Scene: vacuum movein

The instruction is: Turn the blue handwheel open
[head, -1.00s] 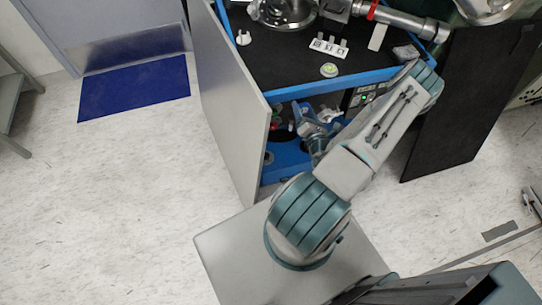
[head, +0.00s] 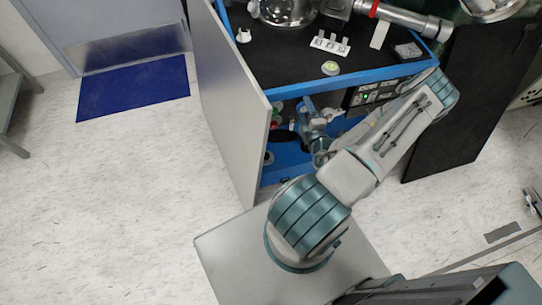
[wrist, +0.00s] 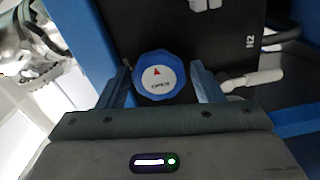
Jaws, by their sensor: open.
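The blue handwheel (wrist: 143,86) shows in the wrist view, with a white face, a red arrow and dark lettering that seems to read OPEN. My gripper (wrist: 163,78) is open, with one finger on each side of the handwheel. A narrow gap shows at the right finger; I cannot tell whether the left finger touches the rim. In the head view my arm reaches into the lower bay of the blue-framed cabinet (head: 345,80), and my gripper and the handwheel are hard to make out there.
A grey cabinet door (head: 232,110) stands open on the left, and a black panel (head: 465,110) stands open on the right. In the wrist view a white lever (wrist: 252,80) lies right of the handwheel, near a panel marked N2 (wrist: 235,45).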

